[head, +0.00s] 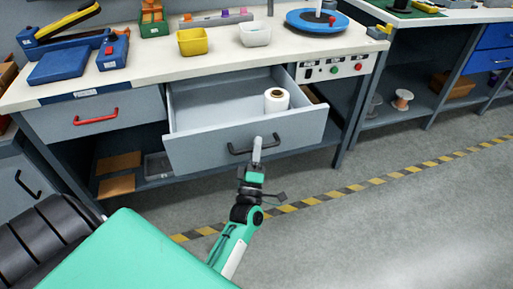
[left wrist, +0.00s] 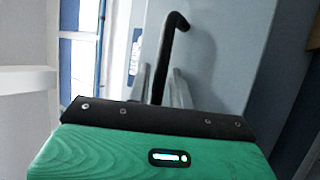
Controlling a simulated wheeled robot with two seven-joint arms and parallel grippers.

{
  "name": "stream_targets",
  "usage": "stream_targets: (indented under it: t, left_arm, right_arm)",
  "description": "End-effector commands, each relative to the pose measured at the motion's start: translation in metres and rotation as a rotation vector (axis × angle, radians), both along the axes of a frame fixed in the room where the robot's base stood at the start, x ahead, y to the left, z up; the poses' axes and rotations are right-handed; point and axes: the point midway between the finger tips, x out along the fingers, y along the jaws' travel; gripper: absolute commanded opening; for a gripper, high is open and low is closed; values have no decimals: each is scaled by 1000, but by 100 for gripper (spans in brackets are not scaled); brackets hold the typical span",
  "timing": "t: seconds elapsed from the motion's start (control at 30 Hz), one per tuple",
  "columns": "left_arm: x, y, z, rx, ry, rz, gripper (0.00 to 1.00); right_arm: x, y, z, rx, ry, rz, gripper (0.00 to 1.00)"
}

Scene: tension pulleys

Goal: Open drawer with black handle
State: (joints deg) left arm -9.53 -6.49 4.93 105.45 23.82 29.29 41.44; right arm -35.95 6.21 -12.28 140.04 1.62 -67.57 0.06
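The grey drawer (head: 205,150) with the black handle (head: 240,151) is pulled well out from the bench, and its inside shows. A white roll (head: 276,101) stands inside it. My left gripper (head: 257,147) is at the right part of the handle, in front of the drawer face. In the left wrist view the black handle (left wrist: 170,45) runs down between the two fingers of my left gripper (left wrist: 160,88), which lie close on both sides of it and look shut on it. My right gripper is not in view.
A closed drawer with a red handle (head: 96,117) is to the left. The white benchtop (head: 150,75) holds a yellow bin (head: 192,42), a white bin (head: 254,34) and a blue turntable (head: 316,20). A switch panel (head: 335,69) is right of the drawer. The floor in front is clear.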

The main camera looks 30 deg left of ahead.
Motion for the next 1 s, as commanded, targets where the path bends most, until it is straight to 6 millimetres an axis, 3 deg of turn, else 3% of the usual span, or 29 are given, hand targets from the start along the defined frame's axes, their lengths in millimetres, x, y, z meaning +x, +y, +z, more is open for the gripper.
stream_targets:
  t: [0.27, 0.7, 1.0]
  left_arm:
    - [-22, -9, -15, 1, 3, -1, 22]
    - [-95, -40, -61, 0, 3, -1, 22]
    - [-110, -46, -70, 0, 0, 0, 22]
  right_arm:
    - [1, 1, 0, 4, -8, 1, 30]
    - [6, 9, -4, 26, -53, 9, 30]
    - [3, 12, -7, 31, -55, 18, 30]
